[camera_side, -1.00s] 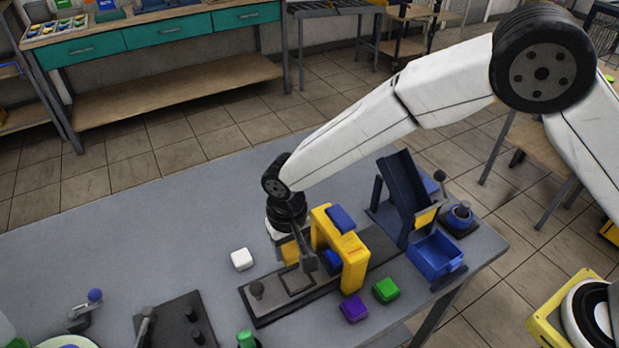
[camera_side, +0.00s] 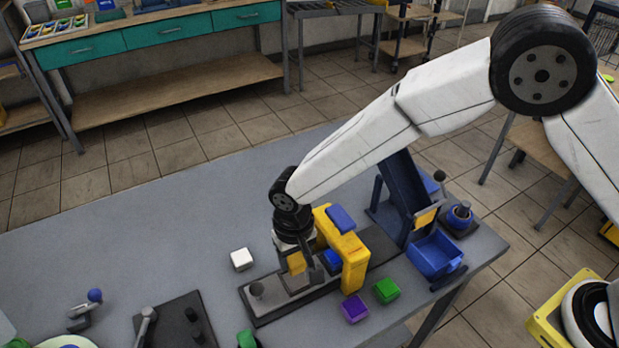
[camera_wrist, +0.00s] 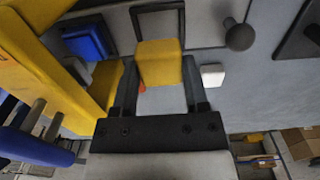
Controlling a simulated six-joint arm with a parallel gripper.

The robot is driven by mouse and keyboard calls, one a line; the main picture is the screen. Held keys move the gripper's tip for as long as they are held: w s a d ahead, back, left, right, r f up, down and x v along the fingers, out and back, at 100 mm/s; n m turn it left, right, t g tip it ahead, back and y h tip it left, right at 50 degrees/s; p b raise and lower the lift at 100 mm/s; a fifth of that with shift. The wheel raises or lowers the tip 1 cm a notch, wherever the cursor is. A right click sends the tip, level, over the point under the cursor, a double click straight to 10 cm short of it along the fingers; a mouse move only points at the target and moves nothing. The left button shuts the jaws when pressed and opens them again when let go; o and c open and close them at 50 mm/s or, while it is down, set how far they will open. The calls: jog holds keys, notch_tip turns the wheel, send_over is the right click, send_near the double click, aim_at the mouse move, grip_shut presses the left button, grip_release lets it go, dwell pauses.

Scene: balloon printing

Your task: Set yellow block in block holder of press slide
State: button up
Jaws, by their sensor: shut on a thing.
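My gripper (camera_side: 296,264) is shut on the yellow block (camera_side: 297,261), just left of the yellow press frame (camera_side: 353,263). In the wrist view the yellow block (camera_wrist: 160,62) sits between the two fingers of my gripper (camera_wrist: 159,72). The press slide (camera_side: 265,308) is a dark plate with a knob on its left end. Its block holder, a dark square outline (camera_wrist: 136,22), shows just beyond the block in the wrist view and is partly covered by it. In the side view my gripper hides most of the holder. I cannot tell whether the block touches it.
A white block (camera_side: 242,259) lies left of the slide. Purple (camera_side: 354,308) and green (camera_side: 386,290) blocks lie in front of the press. A blue bin (camera_side: 436,257) and a blue chute (camera_side: 405,195) stand at the right. The slide's knob (camera_wrist: 240,36) stands close to the holder.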

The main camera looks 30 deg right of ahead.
aim_at(297, 280)
jog(key=shift+f, duration=1.6)
jog(key=shift+f, duration=1.05)
dwell(1.2)
jog(key=o, duration=1.1)
jog(key=shift+o, duration=0.2)
jog(key=shift+r, duration=0.15)
